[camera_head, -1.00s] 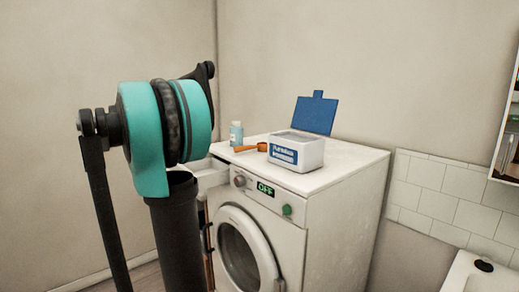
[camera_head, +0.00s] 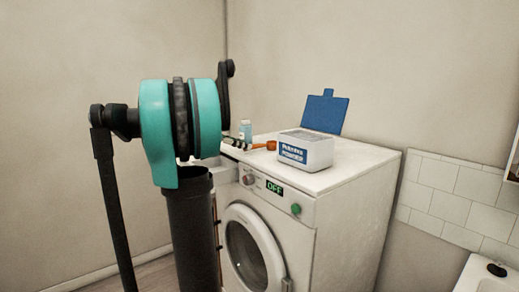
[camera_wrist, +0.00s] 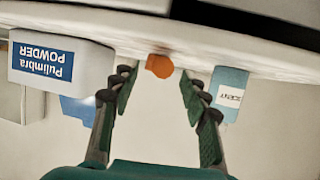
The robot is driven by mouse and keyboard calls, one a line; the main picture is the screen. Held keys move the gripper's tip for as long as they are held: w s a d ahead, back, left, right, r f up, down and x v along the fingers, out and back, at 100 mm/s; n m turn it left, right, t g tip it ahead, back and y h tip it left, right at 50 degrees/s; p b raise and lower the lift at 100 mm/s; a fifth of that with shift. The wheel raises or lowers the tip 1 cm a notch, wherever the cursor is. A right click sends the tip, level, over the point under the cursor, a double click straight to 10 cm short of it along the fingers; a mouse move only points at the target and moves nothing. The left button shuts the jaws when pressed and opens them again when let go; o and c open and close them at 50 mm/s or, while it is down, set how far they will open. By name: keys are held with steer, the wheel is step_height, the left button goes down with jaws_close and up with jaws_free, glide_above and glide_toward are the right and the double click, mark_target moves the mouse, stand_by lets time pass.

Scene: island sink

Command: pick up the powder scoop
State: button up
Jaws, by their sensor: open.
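The orange powder scoop (camera_head: 270,146) lies on top of the white washing machine, between a small bottle and the powder box. In the wrist view, which is upside down, an orange part of the scoop (camera_wrist: 160,66) shows just beyond and between my fingertips. My gripper (camera_wrist: 158,84) is open, with a finger on each side of the scoop's line and nothing held. In the head view only the dark fingers of my gripper (camera_head: 236,144) show at the machine's left edge, close to the scoop; my arm hides the rest.
The white powder box (camera_head: 305,150) with its blue lid (camera_head: 325,111) raised stands right of the scoop. The small blue-white bottle (camera_head: 245,128) stands behind my fingers; it also shows in the wrist view (camera_wrist: 229,93). An open drawer (camera_head: 222,168) sticks out from the washing machine (camera_head: 345,190).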

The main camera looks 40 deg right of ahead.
mark_target(260, 147)
steer(key=x, duration=0.4)
steer(key=shift+d+f, duration=0.15)
steer(key=shift+f, duration=0.05)
steer(key=shift+c, duration=0.3)
steer(key=c, duration=1)
